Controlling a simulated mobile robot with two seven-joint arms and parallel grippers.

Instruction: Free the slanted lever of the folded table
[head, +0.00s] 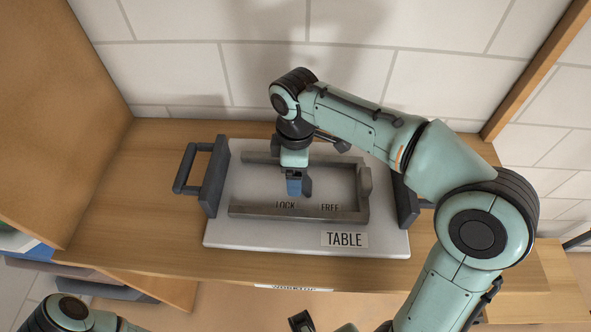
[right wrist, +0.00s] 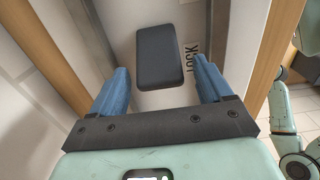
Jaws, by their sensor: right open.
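The folded table (head: 235,238) is a pale grey panel lying on the wooden top, with a TABLE label at its front right. A grey frame on it carries the words LOCK and FREE. My right gripper (head: 298,188) reaches down inside the frame, above the LOCK end. In the right wrist view its two blue fingers (right wrist: 160,88) are apart, and the dark lever block (right wrist: 160,57) shows between and beyond them, beside the word LOCK. I see no contact between fingers and lever. In the head view the gripper partly hides the lever. My left gripper is not clearly in view.
Dark handles stand at the panel's left (head: 190,170) and right (head: 405,200) sides. A grey upright tab (head: 365,182) is at the frame's right end. A wooden board (head: 60,120) rises at the left; a tiled wall (head: 170,65) is behind. The wooden top (head: 130,225) is bare left of the panel.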

